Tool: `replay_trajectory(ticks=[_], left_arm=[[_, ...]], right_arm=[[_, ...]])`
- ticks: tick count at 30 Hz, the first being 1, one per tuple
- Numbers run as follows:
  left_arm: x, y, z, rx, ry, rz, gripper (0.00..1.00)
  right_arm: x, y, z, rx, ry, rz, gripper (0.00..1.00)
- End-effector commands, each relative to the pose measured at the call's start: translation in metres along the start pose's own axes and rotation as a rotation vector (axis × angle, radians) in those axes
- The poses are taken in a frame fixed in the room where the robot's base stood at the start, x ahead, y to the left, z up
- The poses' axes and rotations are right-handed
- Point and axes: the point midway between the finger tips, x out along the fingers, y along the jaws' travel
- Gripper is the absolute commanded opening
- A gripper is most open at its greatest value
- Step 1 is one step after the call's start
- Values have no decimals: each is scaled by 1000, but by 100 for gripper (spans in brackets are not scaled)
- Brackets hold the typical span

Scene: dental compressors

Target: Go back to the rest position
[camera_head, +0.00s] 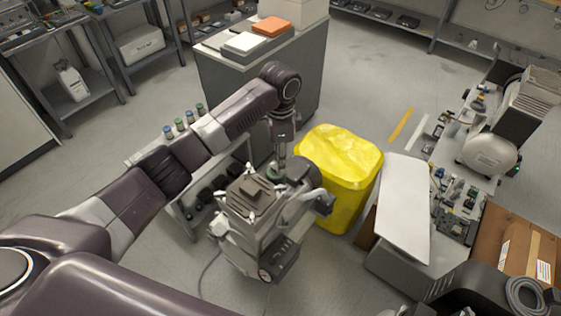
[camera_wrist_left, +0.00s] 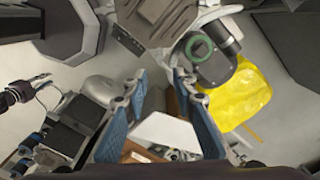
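My left arm reaches in from the left in the head view and bends down at its elbow. My left gripper (camera_head: 282,150) hangs over the grey compressor unit (camera_head: 240,228). In the left wrist view its two blue-padded fingers (camera_wrist_left: 162,80) stand apart with nothing held between them. The compressor's grey body (camera_wrist_left: 160,18) and a round cap with a green ring (camera_wrist_left: 198,47) lie just past the fingertips. Whether a finger touches the unit, I cannot tell.
A yellow-lined bin (camera_head: 342,165) stands right beside the compressor. A low shelf with small jars (camera_head: 180,125) is to its left. A grey cabinet (camera_head: 225,85) stands behind. A bench with a white panel (camera_head: 403,200) and a cardboard box (camera_head: 490,240) is at right. Floor is clear at the front left.

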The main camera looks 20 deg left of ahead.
Motion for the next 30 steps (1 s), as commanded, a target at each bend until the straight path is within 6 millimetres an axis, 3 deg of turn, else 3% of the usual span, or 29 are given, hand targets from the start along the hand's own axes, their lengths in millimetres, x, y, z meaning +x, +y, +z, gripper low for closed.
replay_trajectory(ticks=[10,14,23,30], left_arm=[[1,1,0,0,1,0,25],[17,18,-5,-3,16,5,25],[82,123,-18,-138,153,10,25],[99,194,10,-386,256,-10,25]], right_arm=[[0,0,0,0,0,0,25],[0,0,0,0,0,0,25],[0,0,0,1,0,-1,25],[0,-1,0,1,0,-1,25]])
